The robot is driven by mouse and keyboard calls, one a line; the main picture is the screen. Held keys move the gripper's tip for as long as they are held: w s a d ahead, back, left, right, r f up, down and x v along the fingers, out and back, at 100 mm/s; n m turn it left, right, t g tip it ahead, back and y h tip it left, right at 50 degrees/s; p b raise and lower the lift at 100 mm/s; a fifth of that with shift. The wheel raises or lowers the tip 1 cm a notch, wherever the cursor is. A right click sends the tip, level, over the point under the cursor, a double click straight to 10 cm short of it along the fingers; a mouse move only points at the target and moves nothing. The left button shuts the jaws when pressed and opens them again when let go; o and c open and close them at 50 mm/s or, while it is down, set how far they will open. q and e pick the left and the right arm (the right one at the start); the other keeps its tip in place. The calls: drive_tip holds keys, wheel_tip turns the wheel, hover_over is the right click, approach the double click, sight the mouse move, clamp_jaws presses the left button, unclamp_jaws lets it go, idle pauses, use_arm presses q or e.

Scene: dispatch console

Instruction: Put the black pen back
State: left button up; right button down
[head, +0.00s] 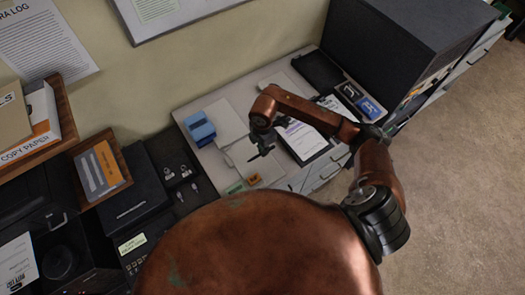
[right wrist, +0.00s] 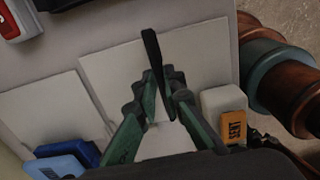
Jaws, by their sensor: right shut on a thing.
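My right gripper (head: 264,142) is above the light desk top, shut on the black pen (head: 258,154). In the right wrist view the pen (right wrist: 154,60) stands out as a dark bar between the fingertips (right wrist: 160,82), its far end pointing away from the gripper. Pale flat sheets or pads lie below it. A blue box-like item (head: 200,129) stands left of the gripper in the head view; it also shows at the lower left of the right wrist view (right wrist: 60,163). I cannot tell which thing is the pen's holder. My left gripper is not in view.
A clipboard with paper (head: 304,141) lies right of the gripper. A dark cabinet (head: 400,45) stands at the back right. Dark console units (head: 132,200) stand at left.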

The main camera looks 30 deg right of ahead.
drive_tip(key=shift+w+d+f, duration=0.2)
drive_tip(key=shift+w+f, duration=0.4)
drive_tip(key=shift+f, duration=0.2)
wheel_tip(320, 180, down, 3)
drive_tip(key=shift+r+p, duration=0.1)
drive_tip(key=shift+p, duration=0.6)
drive_tip(key=shift+f, duration=0.3)
drive_tip(key=c, duration=2)
unclamp_jaws()
drive_tip(key=shift+c, duration=0.2)
drive_tip(key=shift+w+r, duration=0.1)
drive_tip(key=shift+r, duration=0.25)
wheel_tip(320, 180, up, 12)
drive_tip(key=b, duration=0.2)
drive_tip(key=shift+f, duration=0.15)
